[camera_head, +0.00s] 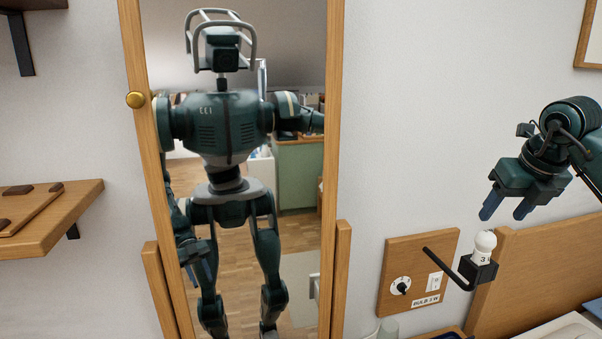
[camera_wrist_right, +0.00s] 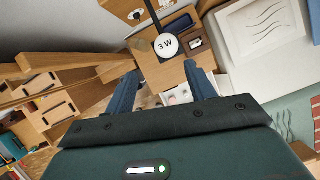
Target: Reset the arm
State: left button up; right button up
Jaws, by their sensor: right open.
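My right gripper (camera_head: 506,210) is at the right of the head view, with its two blue fingers apart, pointing down. It is open and empty, above and apart from a white bulb (camera_head: 485,243) in a black holder. In the right wrist view, the two fingers (camera_wrist_right: 162,72) are spread, and the bulb top marked "3 W" (camera_wrist_right: 166,45) shows beyond them. My right arm (camera_head: 572,120) comes in from the right edge.
The bulb holder's black arm (camera_head: 447,267) reaches out from a wooden wall panel (camera_head: 403,255) with a dial. A tall wood-framed mirror (camera_head: 335,150) reflects my body. A wooden shelf (camera_head: 70,215) is at the left, a wooden headboard (camera_head: 545,265) at the right.

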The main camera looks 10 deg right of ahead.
jog(key=a+f+n+y, duration=0.1)
jog(key=a+f+y, duration=0.25)
jog(key=a, duration=0.25)
jog(key=w+a+f+n+y, duration=0.1)
jog(key=a+f+y, duration=0.1)
jog(key=a+f, duration=0.35)
jog(key=a+f+n+y, duration=0.2)
jog(key=a+y, duration=0.1)
jog(key=a, duration=0.5)
jog(key=s+a+f+m+t+y+p, duration=0.1)
jog(key=s+a+m+t+y, duration=0.15)
jog(key=a+m+y, duration=0.35)
jog(key=s+a+f+m+t+y, duration=0.1)
jog(key=s+a+y, duration=0.25)
jog(key=a, duration=0.55)
jog(key=s+d+f+m+t+h, duration=0.1)
jog(key=s+d+f+m+h, duration=0.1)
jog(key=s+f+m+h, duration=0.5)
jog(key=s+d+f+m+t+h, duration=0.1)
jog(key=s+f+m+h, duration=0.6)
jog(key=f+m, duration=1)
jog(key=s+d+m, duration=0.1)
jog(key=m, duration=0.3)
jog(key=shift+s+f+p, duration=0.2)
jog(key=shift+f+p, duration=0.1)
jog(key=shift+p, duration=0.1)
jog(key=shift+t, duration=0.25)
jog(key=shift+c, duration=0.3)
